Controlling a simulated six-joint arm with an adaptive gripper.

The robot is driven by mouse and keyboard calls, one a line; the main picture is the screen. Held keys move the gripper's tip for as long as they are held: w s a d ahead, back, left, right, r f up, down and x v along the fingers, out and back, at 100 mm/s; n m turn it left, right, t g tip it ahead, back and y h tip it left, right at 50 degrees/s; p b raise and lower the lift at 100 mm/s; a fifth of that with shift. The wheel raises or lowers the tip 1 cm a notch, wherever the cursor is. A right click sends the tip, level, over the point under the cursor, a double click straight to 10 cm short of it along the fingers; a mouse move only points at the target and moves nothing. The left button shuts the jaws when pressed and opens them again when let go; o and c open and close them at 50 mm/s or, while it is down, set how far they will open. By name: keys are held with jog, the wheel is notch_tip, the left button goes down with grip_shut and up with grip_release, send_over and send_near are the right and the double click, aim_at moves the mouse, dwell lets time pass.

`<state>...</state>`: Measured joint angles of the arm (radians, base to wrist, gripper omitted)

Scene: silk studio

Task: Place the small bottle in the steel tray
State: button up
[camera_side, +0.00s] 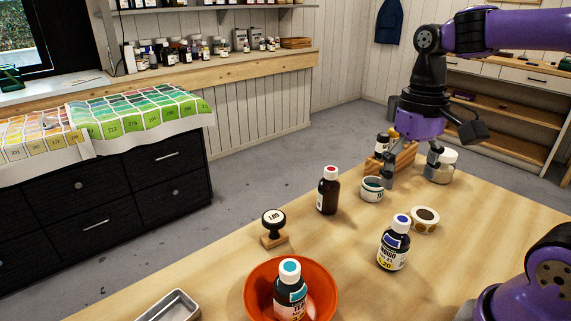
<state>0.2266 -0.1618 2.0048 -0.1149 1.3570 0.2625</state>
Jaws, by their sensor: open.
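The steel tray (172,306) is a small shallow metal tray at the lower left, partly cut off by the picture's bottom edge. Several bottles stand on the table, and I cannot tell for sure which is the small bottle. A dark brown bottle with a red cap (328,192) stands mid-table. A dark bottle with a blue cap (394,245) stands right of it, nearer the camera. A teal-capped bottle (290,290) stands in an orange bowl (259,282).
A white-lidded jar (446,167) stands by my gripper's right finger. Bare table lies between the stamp and the blue-capped bottle.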

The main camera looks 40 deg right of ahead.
jog(key=a+n+t, duration=0.1)
jog(key=t, duration=0.1)
jog(key=s+a+n+t, duration=0.1)
jog(key=a+n+t, duration=0.1)
jog(key=shift+s+a+r, duration=0.1)
jog(key=shift+s, duration=0.05)
jog(key=shift+o, duration=0.5)
jog(key=shift+s+a+n+t, duration=0.15)
jog(key=shift+a+n+t, duration=0.25)
jog(key=shift+n+t, duration=0.5)
jog(key=shift+f, duration=0.2)
